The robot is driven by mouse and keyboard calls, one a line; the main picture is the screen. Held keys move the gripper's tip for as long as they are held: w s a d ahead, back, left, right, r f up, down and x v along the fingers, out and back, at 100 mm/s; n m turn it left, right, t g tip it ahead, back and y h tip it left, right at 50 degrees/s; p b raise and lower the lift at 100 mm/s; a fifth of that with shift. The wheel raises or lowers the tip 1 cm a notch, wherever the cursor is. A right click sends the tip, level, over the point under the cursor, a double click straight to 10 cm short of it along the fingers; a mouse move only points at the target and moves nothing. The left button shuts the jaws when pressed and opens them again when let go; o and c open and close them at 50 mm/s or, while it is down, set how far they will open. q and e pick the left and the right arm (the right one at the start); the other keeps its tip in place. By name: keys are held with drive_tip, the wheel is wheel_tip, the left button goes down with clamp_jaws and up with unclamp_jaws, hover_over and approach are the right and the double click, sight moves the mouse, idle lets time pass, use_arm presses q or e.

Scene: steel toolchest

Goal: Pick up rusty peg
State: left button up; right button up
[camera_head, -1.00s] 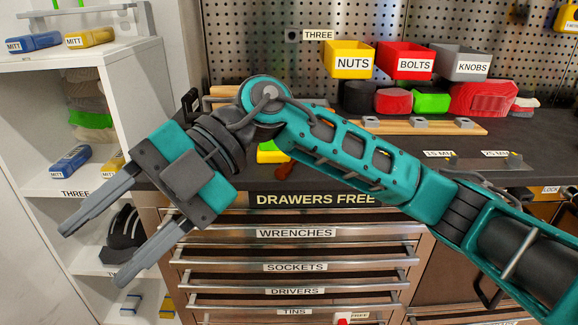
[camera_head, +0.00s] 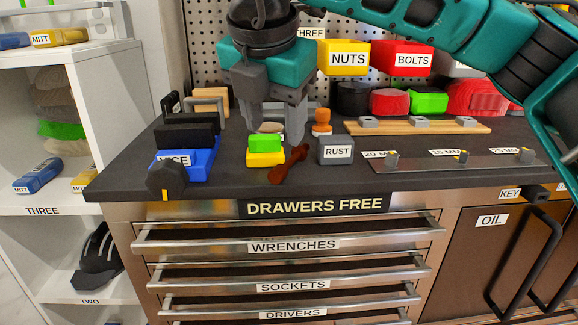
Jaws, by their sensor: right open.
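A rust-brown elongated piece (camera_head: 288,166), which looks like the rusty peg, lies at a slant on the dark worktop near its front edge. My right gripper (camera_head: 271,134) points down above the worktop, behind and slightly left of that piece. Its two grey fingers are apart, with no rusty piece between them. A green-and-yellow block (camera_head: 265,152) sits just left of the brown piece. A grey box labelled RUST (camera_head: 336,151) stands to its right. My left gripper is out of view.
A blue vice (camera_head: 200,160) stands at the left of the worktop. An orange-topped item (camera_head: 321,122) is behind the RUST box. A wooden rail (camera_head: 418,128) and a peg strip (camera_head: 440,161) lie at right. Bins (camera_head: 403,58) hang behind.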

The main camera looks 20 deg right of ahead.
sight(277, 170)
drive_tip(key=shift+s+a+f+b+x, duration=0.1)
drive_tip(key=shift+b+x, duration=0.15)
drive_tip(key=shift+x, duration=1.2)
drive_tip(key=shift+s+a+f+b+x, duration=0.1)
drive_tip(key=shift+b+x, duration=0.1)
drive_tip(key=shift+x, duration=1.3)
drive_tip(key=shift+s+a+b+x, duration=0.15)
drive_tip(key=shift+b+x, duration=0.1)
drive_tip(key=shift+x, duration=1.2)
drive_tip(key=shift+c, duration=0.3)
clamp_jaws()
drive_tip(key=shift+r, duration=0.1)
